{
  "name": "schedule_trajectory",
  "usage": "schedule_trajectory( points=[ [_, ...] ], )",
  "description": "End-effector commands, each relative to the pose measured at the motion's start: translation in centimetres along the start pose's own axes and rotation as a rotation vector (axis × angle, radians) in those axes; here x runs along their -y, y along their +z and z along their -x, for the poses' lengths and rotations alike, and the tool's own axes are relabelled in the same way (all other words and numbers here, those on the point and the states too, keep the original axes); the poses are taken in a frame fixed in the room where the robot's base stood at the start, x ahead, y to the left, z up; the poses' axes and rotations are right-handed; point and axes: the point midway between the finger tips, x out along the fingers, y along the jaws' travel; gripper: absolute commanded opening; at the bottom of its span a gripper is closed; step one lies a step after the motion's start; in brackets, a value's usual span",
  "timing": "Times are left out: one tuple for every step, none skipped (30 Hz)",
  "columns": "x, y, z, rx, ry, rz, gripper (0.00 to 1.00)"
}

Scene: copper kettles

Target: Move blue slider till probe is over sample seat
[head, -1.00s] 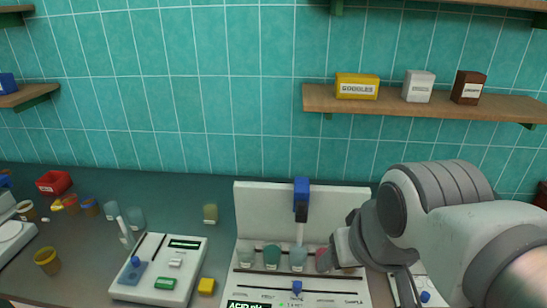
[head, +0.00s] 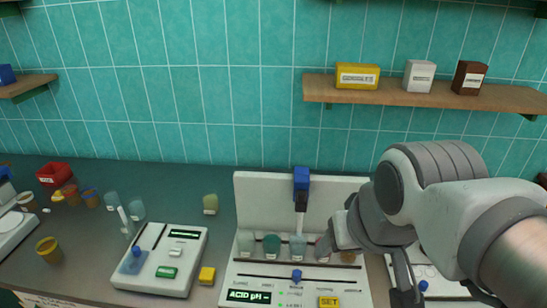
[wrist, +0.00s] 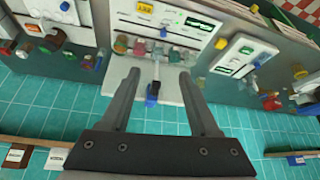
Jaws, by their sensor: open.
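The white station (head: 250,205) stands at the middle with a row of small cups before its back panel. A blue block (head: 301,180) sits at the panel's top, with the probe (head: 300,218) hanging below it over the light-blue middle cup (head: 298,245). A blue knob (head: 297,275) sits in the front slot. The SAMPLE label is at the front right in the earlier view; which cup place is the seat I cannot tell. My gripper (wrist: 159,74) is open and empty; in the wrist view the blue block (wrist: 152,92) shows between its fingers, apart from them.
A second white device (head: 160,258) with a blue knob stands to the left, and a yellow block (head: 207,275) between the two. Another device (head: 425,275) is at the right, partly behind my arm. A wooden shelf (head: 430,97) with boxes is above.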

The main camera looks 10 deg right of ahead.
Motion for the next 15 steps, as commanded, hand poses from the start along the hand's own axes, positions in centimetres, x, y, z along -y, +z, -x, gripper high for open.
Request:
schedule_trajectory(
  points=[
    [0.1,-0.3,-0.5,0.017,-0.007,-0.016,0.62],
    [0.1,-0.6,-0.9,0.029,-0.012,-0.031,0.62],
    [0.2,-1.1,-1.3,0.046,-0.018,-0.052,0.62],
    [0.2,-1.4,-1.8,0.061,-0.022,-0.071,0.62],
    [0.3,-1.9,-2.2,0.076,-0.027,-0.090,0.62],
    [0.4,-2.4,-2.9,0.098,-0.031,-0.119,0.62],
    [0.4,-2.8,-3.5,0.115,-0.033,-0.141,0.62],
    [0.5,-3.2,-4.0,0.131,-0.035,-0.161,0.62],
    [0.5,-3.8,-4.8,0.153,-0.035,-0.190,0.62],
    [0.6,-4.2,-5.4,0.169,-0.035,-0.212,0.62],
    [0.6,-4.6,-6.0,0.185,-0.033,-0.232,0.62],
    [0.7,-5.0,-6.9,0.206,-0.031,-0.260,0.62],
    [0.7,-5.4,-7.5,0.221,-0.027,-0.283,0.62],
    [0.8,-5.8,-8.2,0.237,-0.024,-0.302,0.62],
    [0.9,-6.2,-9.2,0.258,-0.017,-0.330,0.62]
  ],
)
